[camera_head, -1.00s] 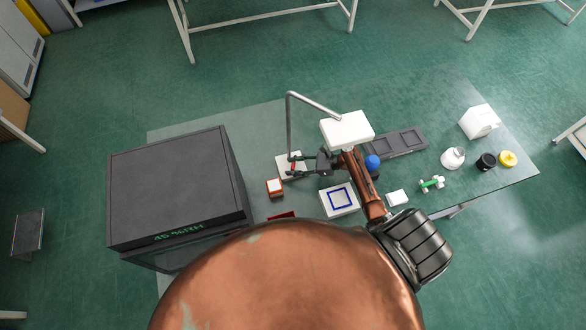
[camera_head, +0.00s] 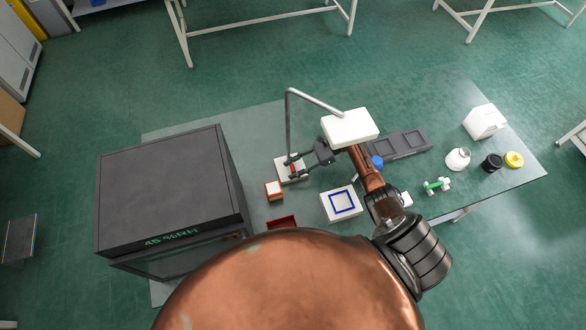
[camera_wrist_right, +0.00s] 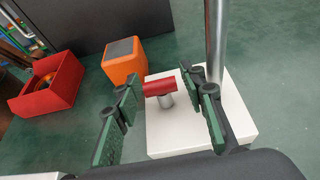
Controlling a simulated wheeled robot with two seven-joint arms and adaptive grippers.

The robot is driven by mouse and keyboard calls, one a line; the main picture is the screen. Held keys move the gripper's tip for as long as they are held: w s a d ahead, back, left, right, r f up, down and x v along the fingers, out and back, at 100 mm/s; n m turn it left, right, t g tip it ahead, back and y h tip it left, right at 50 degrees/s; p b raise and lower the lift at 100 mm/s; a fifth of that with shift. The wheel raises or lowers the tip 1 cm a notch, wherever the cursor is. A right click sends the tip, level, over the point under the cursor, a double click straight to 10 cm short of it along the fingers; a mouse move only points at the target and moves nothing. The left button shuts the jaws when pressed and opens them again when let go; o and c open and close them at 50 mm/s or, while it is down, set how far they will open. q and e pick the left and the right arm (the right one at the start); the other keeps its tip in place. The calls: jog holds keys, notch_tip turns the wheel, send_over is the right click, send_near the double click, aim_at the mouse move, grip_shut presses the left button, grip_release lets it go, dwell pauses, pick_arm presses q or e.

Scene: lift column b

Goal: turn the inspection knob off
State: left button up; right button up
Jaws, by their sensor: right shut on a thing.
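The inspection knob is a red bar on a short silver stem, standing on a white base plate (camera_head: 302,171). In the right wrist view the red knob (camera_wrist_right: 160,87) lies between the two green-padded fingers of my right gripper (camera_wrist_right: 158,82). In the head view my right gripper (camera_head: 291,168) reaches the knob from the upper right and is shut on it, covering part of it. A bent metal post (camera_head: 289,125) rises from the same base and leads to a white block (camera_head: 350,127) above my right arm. My left gripper is not in view.
An orange block (camera_head: 273,190) and a red bin (camera_head: 283,222) sit close to the base. A large dark cabinet (camera_head: 170,190) stands at left. A blue-framed white pad (camera_head: 342,203) and a grey tray (camera_head: 400,145) lie right of the knob. The post stands close to the gripper.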

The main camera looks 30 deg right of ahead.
jog(key=shift+a, duration=0.1)
jog(key=o, duration=1.1)
jog(key=shift+o, duration=0.2)
jog(key=shift+v, duration=4.05)
